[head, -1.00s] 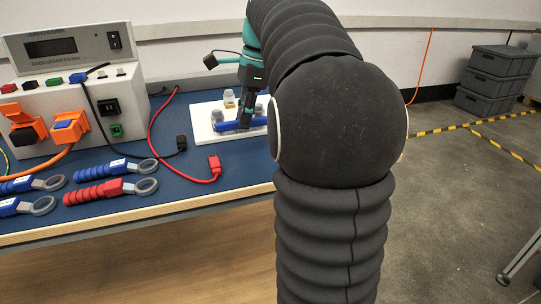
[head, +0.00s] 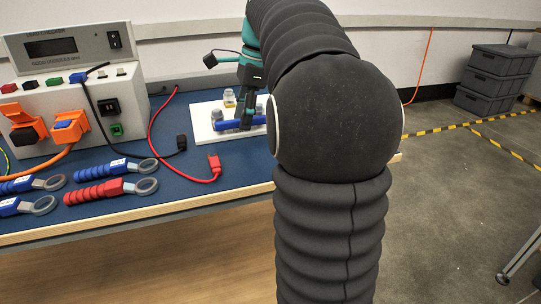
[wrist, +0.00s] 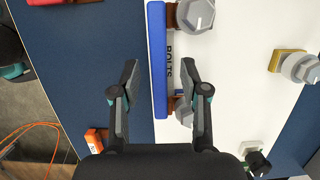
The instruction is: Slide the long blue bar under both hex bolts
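The long blue bar (wrist: 158,62) lies on the white board (wrist: 235,70), along its edge. It also shows in the head view (head: 229,125). Two hex bolts stand along the bar's right side in the wrist view: one at the top (wrist: 195,14) and one lower (wrist: 184,112), partly hidden by a finger. The bar looks beside their heads; whether any of it is under them I cannot tell. My gripper (wrist: 159,68) is open, its fingers spread on either side of the bar with gaps to it. In the head view my gripper (head: 247,125) is low over the board.
Another bolt on a yellow block (wrist: 300,68) stands to the right on the board. Red (head: 214,168) and black (head: 181,142) cable ends lie left of the board. Ring-ended tools (head: 110,188) and a tester box (head: 70,75) are further left. Bare blue table (wrist: 80,65) borders the board.

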